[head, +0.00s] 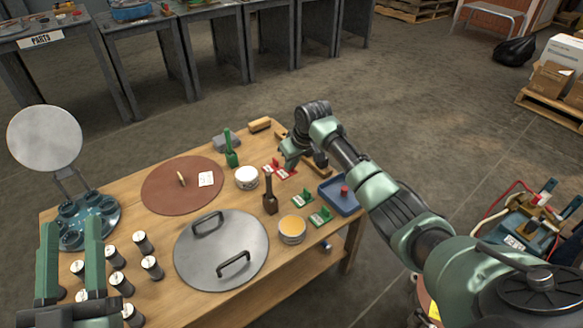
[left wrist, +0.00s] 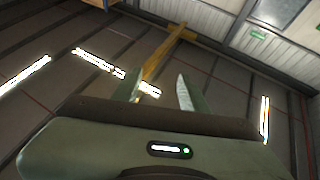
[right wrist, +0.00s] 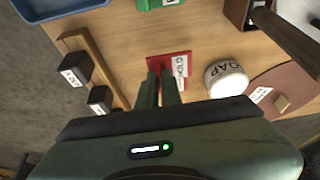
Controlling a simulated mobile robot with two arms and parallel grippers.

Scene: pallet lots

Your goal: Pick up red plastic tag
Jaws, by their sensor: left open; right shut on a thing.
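Red plastic tags with white labels (head: 282,173) lie on the wooden table, beside the white soap tin. In the right wrist view a red tag (right wrist: 169,62) lies at the fingertips, partly hidden by them. My right gripper (right wrist: 166,72) is shut on the red tag, with its fingers close together at the tag's near edge. In the head view my right gripper (head: 290,163) is low over the table by the tags. My left gripper (head: 71,225) is open and empty at the lower left, and also open in the left wrist view (left wrist: 160,82).
The white soap tin (right wrist: 225,79) stands close to the right gripper. Green tags (head: 303,199), a blue tray (head: 348,206), a brown-handled stamp (head: 270,199) and a wooden rack (right wrist: 95,60) are near. A metal lid (head: 222,250) and several cylinders (head: 116,257) fill the front left.

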